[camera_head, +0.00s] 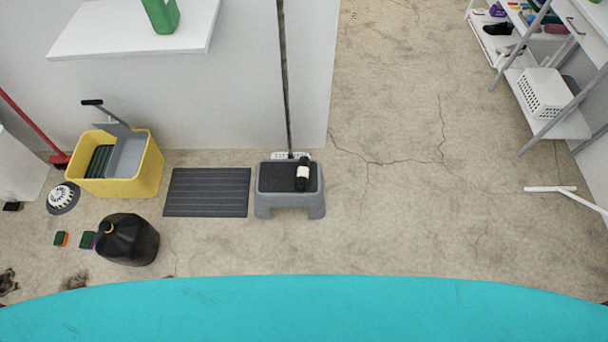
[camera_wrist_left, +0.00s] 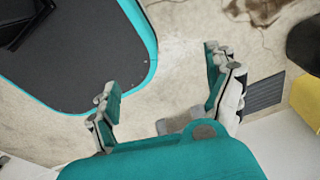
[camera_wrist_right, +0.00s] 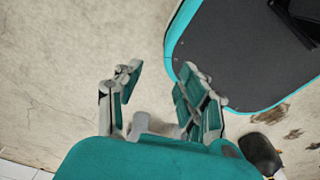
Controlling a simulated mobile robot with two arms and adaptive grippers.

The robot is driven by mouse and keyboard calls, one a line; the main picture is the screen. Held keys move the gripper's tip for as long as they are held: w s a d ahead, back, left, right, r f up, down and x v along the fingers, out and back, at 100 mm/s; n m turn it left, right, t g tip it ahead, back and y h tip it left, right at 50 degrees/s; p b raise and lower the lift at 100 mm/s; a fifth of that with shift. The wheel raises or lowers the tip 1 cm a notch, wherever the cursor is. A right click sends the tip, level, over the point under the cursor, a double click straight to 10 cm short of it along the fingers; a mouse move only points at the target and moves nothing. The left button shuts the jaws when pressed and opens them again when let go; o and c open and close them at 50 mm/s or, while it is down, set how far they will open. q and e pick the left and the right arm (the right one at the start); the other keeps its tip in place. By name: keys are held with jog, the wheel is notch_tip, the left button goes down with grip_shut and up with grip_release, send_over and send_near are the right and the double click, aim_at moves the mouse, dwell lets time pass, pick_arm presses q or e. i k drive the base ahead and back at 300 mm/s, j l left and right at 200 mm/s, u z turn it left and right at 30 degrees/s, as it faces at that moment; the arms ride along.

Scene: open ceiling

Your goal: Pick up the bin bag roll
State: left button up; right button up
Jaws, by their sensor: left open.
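The bin bag roll (camera_head: 302,174) looks like a black roll with a white label band. It lies on the dark top of a grey step stool (camera_head: 264,211) in the head view, near the wall. I cannot make it out in either wrist view. My left gripper (camera_wrist_left: 163,80) is open and empty in its wrist view, with bare floor beyond its fingers. My right gripper (camera_wrist_right: 160,80) is also open and empty over floor. Neither gripper shows in the head view, and both are away from the stool.
A broom or mop handle (camera_head: 285,80) stands behind the stool. A dark mat (camera_head: 206,192), yellow mop bucket (camera_head: 150,175) and black jerrycan (camera_head: 128,240) are to its left. A shelving rack (camera_head: 545,125) and white pipe piece (camera_head: 550,189) are at right. Floor right of the stool is clear.

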aim_at(302, 177)
jog(key=i+j, duration=0.3)
jog(key=j, duration=0.15)
jog(key=i+j, duration=0.3)
jog(key=j+z, duration=0.05)
jog(key=j, duration=0.05)
